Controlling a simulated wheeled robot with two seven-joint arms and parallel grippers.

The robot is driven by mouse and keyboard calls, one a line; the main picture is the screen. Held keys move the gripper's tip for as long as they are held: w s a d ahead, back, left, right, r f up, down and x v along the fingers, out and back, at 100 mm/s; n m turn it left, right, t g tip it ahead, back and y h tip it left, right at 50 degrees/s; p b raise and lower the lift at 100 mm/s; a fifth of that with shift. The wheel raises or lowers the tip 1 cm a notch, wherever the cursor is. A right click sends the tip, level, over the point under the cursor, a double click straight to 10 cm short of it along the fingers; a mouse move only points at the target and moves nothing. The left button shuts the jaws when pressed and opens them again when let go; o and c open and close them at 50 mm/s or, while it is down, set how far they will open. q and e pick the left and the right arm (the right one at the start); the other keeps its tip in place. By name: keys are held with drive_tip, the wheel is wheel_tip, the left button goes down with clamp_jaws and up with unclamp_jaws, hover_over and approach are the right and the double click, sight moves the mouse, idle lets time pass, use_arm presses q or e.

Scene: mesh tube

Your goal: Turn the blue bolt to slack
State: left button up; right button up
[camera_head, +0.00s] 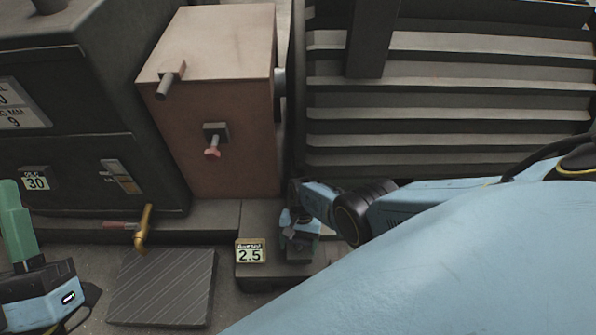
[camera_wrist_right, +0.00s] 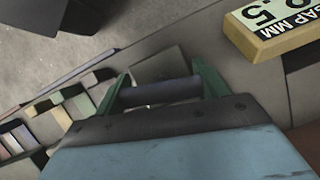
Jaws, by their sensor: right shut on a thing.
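In the head view, my right gripper (camera_head: 298,228) reaches down to a small grey block (camera_head: 298,250) beside the gap label. In the right wrist view its two green fingers (camera_wrist_right: 160,88) are shut on the ends of a short dark grey bar (camera_wrist_right: 160,92). The bar shows no clear blue, so I cannot tell by colour that it is the blue bolt. No plainly blue bolt shows elsewhere. My left gripper (camera_head: 18,240) is at the lower left edge. One green finger shows, and its opening cannot be judged.
A yellow-framed label reading 2.5 (camera_head: 250,251) is just left of the right gripper. A red-brown box (camera_head: 220,100) carries a pink-ended bolt (camera_head: 212,148). A yellow lever (camera_head: 143,232) juts out above a ribbed dark plate (camera_head: 160,288). Slats (camera_head: 450,75) stand behind my right arm.

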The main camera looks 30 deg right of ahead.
use_arm(q)
drive_tip(key=shift+s+r+t, duration=0.15)
drive_tip(key=shift+s+t, duration=0.15)
drive_tip(key=shift+t, duration=0.1)
use_arm(e)
drive_tip(key=shift+s+n+g+h, duration=0.1)
drive_tip(key=shift+n+g+h, duration=0.25)
drive_tip(key=shift+n, duration=0.85)
drive_tip(key=o, duration=1)
drive_tip(key=shift+r, duration=0.1)
